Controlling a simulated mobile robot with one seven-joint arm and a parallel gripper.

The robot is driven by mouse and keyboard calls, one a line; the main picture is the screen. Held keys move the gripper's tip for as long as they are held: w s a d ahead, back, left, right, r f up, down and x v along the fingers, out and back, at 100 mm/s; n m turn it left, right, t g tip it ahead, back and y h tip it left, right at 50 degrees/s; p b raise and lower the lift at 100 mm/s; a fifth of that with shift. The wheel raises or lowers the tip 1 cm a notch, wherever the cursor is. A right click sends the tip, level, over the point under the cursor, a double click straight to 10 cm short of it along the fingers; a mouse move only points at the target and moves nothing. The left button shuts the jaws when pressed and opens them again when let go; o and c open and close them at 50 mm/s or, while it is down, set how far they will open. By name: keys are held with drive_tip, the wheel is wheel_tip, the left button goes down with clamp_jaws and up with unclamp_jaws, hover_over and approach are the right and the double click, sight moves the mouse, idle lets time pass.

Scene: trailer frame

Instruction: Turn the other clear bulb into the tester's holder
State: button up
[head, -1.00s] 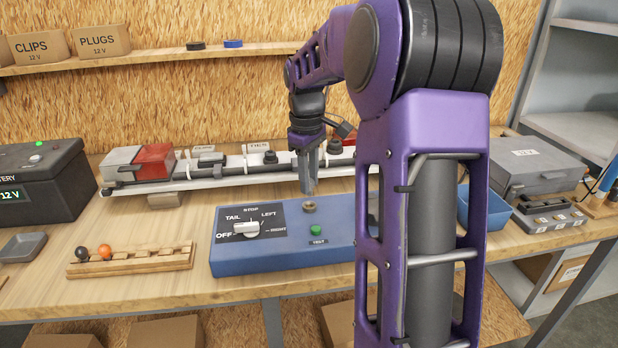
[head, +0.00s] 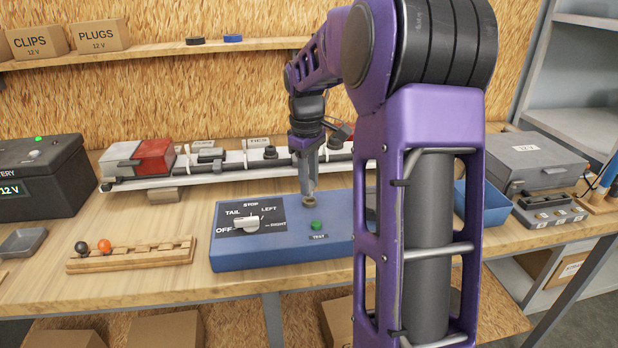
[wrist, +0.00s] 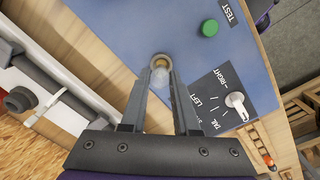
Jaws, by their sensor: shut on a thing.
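The blue tester (head: 285,259) lies on the bench with a knob (head: 246,229), a green test button (head: 316,225) and a round brass holder (head: 309,200). My gripper (head: 308,190) points down with its fingertips right at the holder. In the wrist view the fingers (wrist: 160,88) are shut on a clear bulb (wrist: 158,79), whose end lies at the holder's ring (wrist: 160,61). I cannot tell how deep the bulb sits in the holder. The knob also shows in the wrist view (wrist: 236,99), as does the green button (wrist: 210,28).
A wooden rack (head: 130,257) at the left holds a black and an orange bulb (head: 104,246). A lamp bar (head: 230,172) runs behind the tester. A battery (head: 42,182) stands at far left. A blue bin (head: 487,208) stands right of my arm.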

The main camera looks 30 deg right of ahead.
idle(0.3)
drive_tip(key=shift+f, duration=0.6)
drive_tip(key=shift+f+b, duration=0.35)
drive_tip(key=shift+f, duration=0.05)
idle(0.4)
drive_tip(key=shift+r+m+p, duration=0.1)
drive_tip(key=shift+m+p, duration=0.25)
drive_tip(key=shift+m, duration=1.35)
drive_tip(key=shift+m+p, duration=0.55)
drive_tip(key=shift+m, duration=1.15)
